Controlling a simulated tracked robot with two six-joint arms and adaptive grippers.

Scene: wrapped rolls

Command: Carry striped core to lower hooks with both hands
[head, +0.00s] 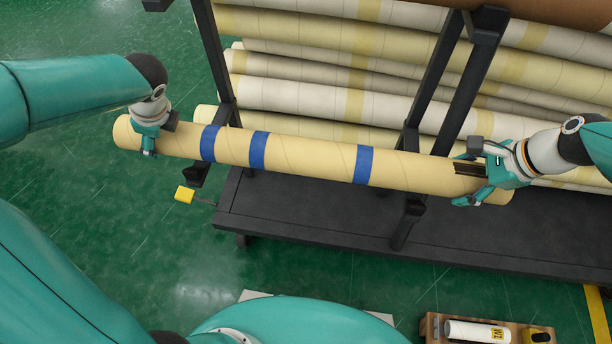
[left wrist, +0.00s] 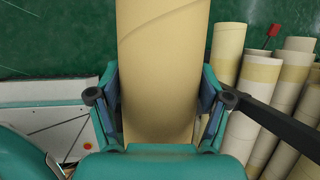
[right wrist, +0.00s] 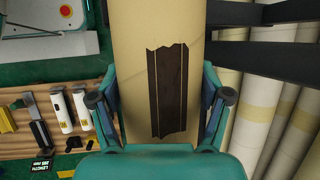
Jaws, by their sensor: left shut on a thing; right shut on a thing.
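The striped core (head: 310,157), a long tan tube with three blue bands, lies across the front of a dark rack in the head view, slightly lower at its right end. My left gripper (head: 147,140) is shut around its left end. In the left wrist view the fingers press both sides of the core (left wrist: 165,75). My right gripper (head: 478,180) is shut around its right end, beside a dark torn-edged patch (right wrist: 167,95).
Several wrapped rolls (head: 320,95) lie stacked in the rack behind the core. The rack's dark base (head: 330,225) extends below. A yellow block (head: 184,194) sticks out at its left.

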